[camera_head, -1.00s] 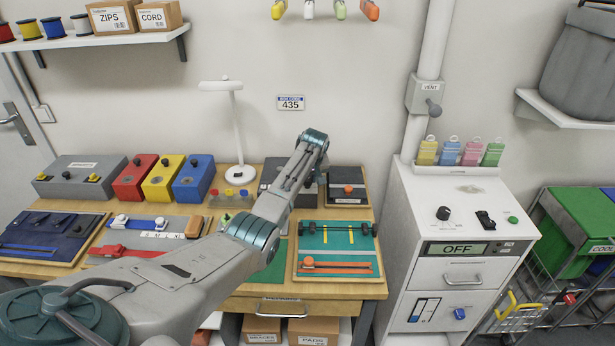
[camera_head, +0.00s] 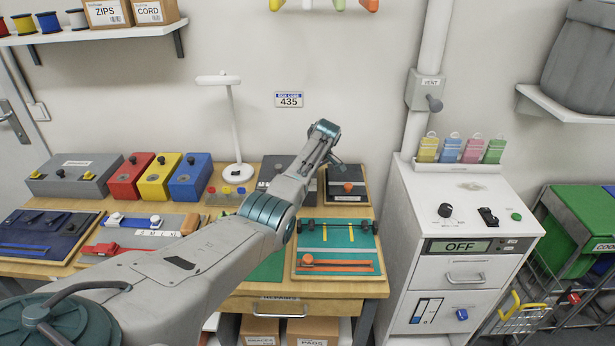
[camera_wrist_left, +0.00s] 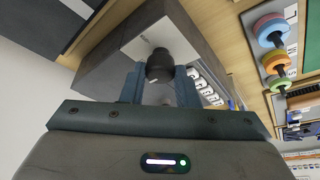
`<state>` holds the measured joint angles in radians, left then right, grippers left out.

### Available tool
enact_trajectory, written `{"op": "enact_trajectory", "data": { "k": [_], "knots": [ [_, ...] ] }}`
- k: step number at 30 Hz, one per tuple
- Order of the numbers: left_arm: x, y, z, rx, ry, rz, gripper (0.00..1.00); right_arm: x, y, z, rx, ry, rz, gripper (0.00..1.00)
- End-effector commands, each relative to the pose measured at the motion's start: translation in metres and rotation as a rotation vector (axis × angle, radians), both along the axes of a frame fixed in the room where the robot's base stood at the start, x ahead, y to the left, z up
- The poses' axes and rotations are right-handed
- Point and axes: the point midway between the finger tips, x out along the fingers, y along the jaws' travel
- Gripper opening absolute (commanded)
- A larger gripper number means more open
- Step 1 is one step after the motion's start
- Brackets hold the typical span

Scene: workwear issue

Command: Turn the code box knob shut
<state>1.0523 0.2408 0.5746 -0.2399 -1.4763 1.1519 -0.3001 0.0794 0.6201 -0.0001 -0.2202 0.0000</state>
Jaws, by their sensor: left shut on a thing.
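The code box is a grey box (camera_wrist_left: 110,66) with a light top panel in the left wrist view; in the head view a dark grey box (camera_head: 273,168) shows partly behind my arm. A dark round knob (camera_wrist_left: 160,64) stands on its panel. My left gripper (camera_wrist_left: 159,76) is shut on this knob, one finger on each side. A row of pale marked parts on the box lies just right of the gripper. In the head view my left wrist (camera_head: 325,132) hangs over the back of the workbench, and the fingers are hidden. My right gripper is not in view.
A wall sign (camera_head: 289,100) reads 435. A white lamp (camera_head: 235,130) stands left of my arm. A dark box with an orange knob (camera_head: 347,188) is right of it. Trays with tools cover the bench front. A white cabinet (camera_head: 400,250) stands right.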

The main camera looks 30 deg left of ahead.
Motion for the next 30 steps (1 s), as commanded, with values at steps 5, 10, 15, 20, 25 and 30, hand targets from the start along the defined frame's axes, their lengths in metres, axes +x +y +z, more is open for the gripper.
{"op": "enact_trajectory", "data": {
  "k": [5, 10, 15, 20, 25, 30],
  "knots": [
    [0.0, 0.0, 0.0, 0.0, -0.001, 0.003, 0.05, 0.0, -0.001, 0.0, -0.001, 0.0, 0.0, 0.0],
    [0.0, -0.001, 0.0, -0.001, -0.001, 0.002, 0.05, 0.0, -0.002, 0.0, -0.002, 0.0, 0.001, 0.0],
    [0.0, 0.0, 0.0, -0.001, -0.001, 0.002, 0.49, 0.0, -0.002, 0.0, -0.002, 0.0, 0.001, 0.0],
    [0.0, 0.0, 0.0, -0.001, 0.0, 0.001, 0.49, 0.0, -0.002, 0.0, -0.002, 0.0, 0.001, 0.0],
    [0.0, -0.002, 0.004, -0.001, -0.003, 0.001, 0.49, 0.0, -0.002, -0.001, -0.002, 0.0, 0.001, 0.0],
    [-0.001, -0.01, 0.023, 0.0, -0.005, 0.001, 0.49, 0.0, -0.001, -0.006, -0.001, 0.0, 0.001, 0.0]
  ]
}}
